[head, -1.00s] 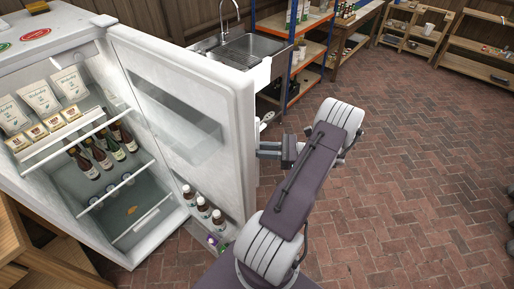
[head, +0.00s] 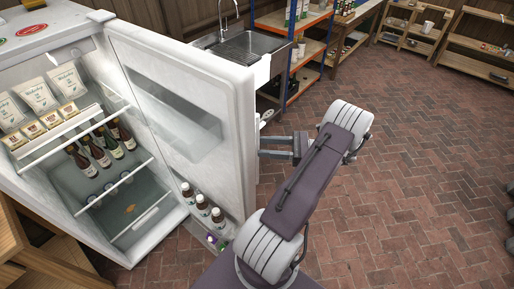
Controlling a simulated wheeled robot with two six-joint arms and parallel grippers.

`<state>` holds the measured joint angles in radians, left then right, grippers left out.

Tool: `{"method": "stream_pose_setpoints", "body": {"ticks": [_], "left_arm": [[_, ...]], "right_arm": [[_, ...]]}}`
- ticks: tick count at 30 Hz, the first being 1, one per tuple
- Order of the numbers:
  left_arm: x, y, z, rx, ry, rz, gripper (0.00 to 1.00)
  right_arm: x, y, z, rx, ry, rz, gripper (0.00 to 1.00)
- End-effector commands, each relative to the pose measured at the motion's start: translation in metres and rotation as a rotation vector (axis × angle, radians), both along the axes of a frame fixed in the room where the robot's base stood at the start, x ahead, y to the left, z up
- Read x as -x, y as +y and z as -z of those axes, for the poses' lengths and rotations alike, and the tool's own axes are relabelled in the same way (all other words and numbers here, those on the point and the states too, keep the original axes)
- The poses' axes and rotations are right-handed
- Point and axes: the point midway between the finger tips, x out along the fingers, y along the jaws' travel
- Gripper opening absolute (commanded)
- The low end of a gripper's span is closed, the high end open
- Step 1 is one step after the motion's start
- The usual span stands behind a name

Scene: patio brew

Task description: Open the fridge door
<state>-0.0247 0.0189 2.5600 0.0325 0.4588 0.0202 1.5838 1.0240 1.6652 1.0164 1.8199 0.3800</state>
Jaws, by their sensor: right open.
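The white fridge (head: 42,172) stands at the left with its inside showing. Its door (head: 180,125) stands wide open, swung out to the right. Small bottles stand in the lower shelf of the door. My right gripper (head: 268,147) is just right of the door's outer edge, its fingers pointing left towards the door. It is open and I see nothing between its fingers. The door handle (head: 266,116) shows only in part behind the door's edge, a little above the gripper. A small gap or light contact with the door cannot be told. My left gripper is not in view.
Bags, small packets and bottles (head: 99,150) fill the fridge shelves. A sink (head: 240,50) and a blue-framed shelf rack (head: 302,60) stand behind the door. A wooden table (head: 25,245) is at the lower left. The brick floor (head: 420,170) to the right is clear.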

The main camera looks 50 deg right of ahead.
Motion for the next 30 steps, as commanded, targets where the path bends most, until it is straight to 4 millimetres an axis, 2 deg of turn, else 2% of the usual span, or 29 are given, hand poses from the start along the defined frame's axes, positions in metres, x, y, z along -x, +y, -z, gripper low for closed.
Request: {"method": "stream_pose_setpoints", "body": {"ticks": [3,9,30], "left_arm": [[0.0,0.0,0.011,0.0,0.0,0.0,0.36],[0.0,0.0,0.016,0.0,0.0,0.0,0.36],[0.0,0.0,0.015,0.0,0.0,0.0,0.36]], "right_arm": [[0.022,-0.015,0.005,0.002,0.001,0.003,0.41],[0.042,-0.029,0.002,0.0,0.001,0.0,0.41],[0.044,-0.03,0.001,-0.001,0.002,-0.001,0.41]]}}
